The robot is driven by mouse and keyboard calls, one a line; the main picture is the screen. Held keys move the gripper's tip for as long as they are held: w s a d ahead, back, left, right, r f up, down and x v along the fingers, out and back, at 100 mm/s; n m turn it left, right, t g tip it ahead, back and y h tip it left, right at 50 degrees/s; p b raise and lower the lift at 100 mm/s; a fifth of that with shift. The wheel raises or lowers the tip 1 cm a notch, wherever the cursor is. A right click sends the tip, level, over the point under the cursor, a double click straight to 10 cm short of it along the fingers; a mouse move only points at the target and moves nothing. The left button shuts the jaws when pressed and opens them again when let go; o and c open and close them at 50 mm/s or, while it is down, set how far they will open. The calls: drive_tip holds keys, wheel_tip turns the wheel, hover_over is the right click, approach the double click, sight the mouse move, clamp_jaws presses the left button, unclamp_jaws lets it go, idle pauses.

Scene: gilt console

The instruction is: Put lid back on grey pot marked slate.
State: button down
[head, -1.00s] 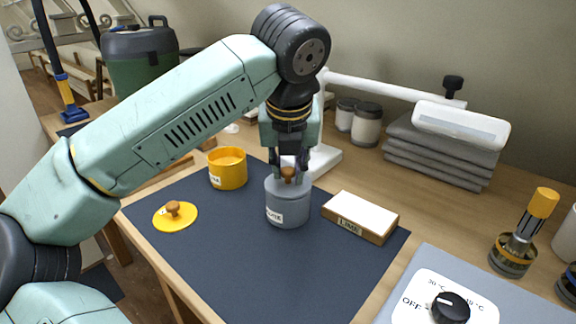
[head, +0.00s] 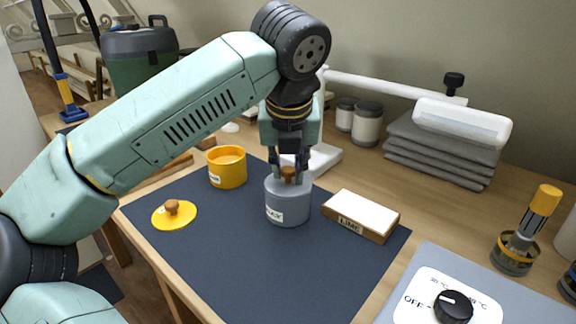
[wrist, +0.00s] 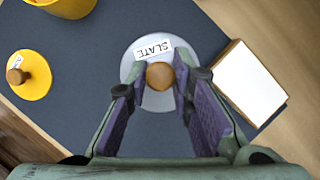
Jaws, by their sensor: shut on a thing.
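The grey pot (head: 288,207) stands upright on the dark mat with a white label on its side, too small to read surely in the head view. A grey lid with a round wooden knob (head: 288,175) is on top of it, with no clear gap showing. In the wrist view the grey lid (wrist: 158,103) appears from above, and a white label reading SLATE (wrist: 153,47) shows at its edge. My gripper (head: 288,168) points straight down over the pot and is shut on the knob (wrist: 160,76), one finger on each side.
A yellow pot (head: 228,168) stands open behind left, and its yellow lid (head: 174,215) lies on the mat. A block marked LIME (head: 360,215) is close right of the grey pot. A white lamp arm (head: 390,86) and folded grey cloths (head: 440,155) are behind. The front mat is clear.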

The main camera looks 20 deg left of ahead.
idle(0.4)
drive_tip(key=c, duration=1.3)
unclamp_jaws()
drive_tip(key=shift+c, duration=0.2)
drive_tip(key=shift+o, duration=0.3)
drive_tip(key=o, duration=0.4)
drive_tip(key=shift+r+p, duration=2.15)
drive_tip(key=shift+r, duration=1.4)
clamp_jaws()
